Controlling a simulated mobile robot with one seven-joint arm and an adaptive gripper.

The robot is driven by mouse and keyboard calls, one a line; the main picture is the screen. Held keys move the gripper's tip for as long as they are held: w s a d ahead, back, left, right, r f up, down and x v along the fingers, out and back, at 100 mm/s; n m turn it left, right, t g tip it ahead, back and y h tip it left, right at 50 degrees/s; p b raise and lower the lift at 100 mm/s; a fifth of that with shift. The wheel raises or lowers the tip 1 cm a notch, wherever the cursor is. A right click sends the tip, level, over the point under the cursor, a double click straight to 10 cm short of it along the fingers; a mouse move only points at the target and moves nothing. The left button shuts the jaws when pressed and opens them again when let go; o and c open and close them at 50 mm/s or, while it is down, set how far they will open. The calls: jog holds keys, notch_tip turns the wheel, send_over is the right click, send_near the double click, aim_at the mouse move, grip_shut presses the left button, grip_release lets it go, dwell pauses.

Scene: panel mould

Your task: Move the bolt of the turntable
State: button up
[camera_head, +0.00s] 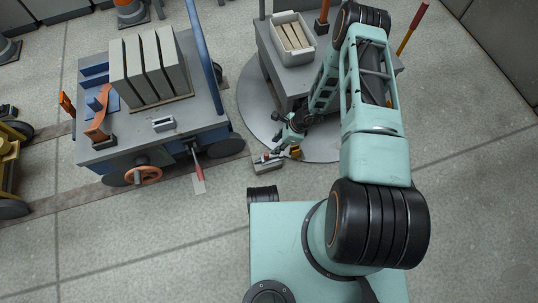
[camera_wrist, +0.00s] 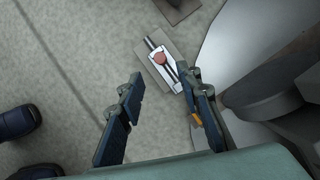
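The turntable (camera_head: 255,112) is a flat grey disc on the floor, partly under the grey cart and my arm. It shows as a pale curved plate (camera_wrist: 235,42) at right in the wrist view. The bolt (camera_head: 267,161) sits in a small grey floor block beside the disc's front edge. In the wrist view the bolt (camera_wrist: 159,57) has a reddish round knob on a dark bar across a light plate. My gripper (camera_wrist: 162,82) is open and empty, its fingertips apart on either side below the block. In the head view my gripper (camera_head: 290,150) is close to the block, partly hidden.
A grey cart (camera_head: 292,82) with a white bin (camera_head: 293,40) stands on the disc. Left is a blue-grey cart (camera_head: 150,128) carrying upright panels, with an orange wheel and a red-handled lever (camera_head: 198,172) low at its front. Floor in front of the block is partly clear.

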aim_at(267, 154)
jog(key=b+x, duration=0.4)
jog(key=x, duration=0.7)
jog(key=shift+d+b, duration=0.1)
jog(key=shift+b, duration=0.2)
jog(key=shift+s, duration=0.1)
grip_shut()
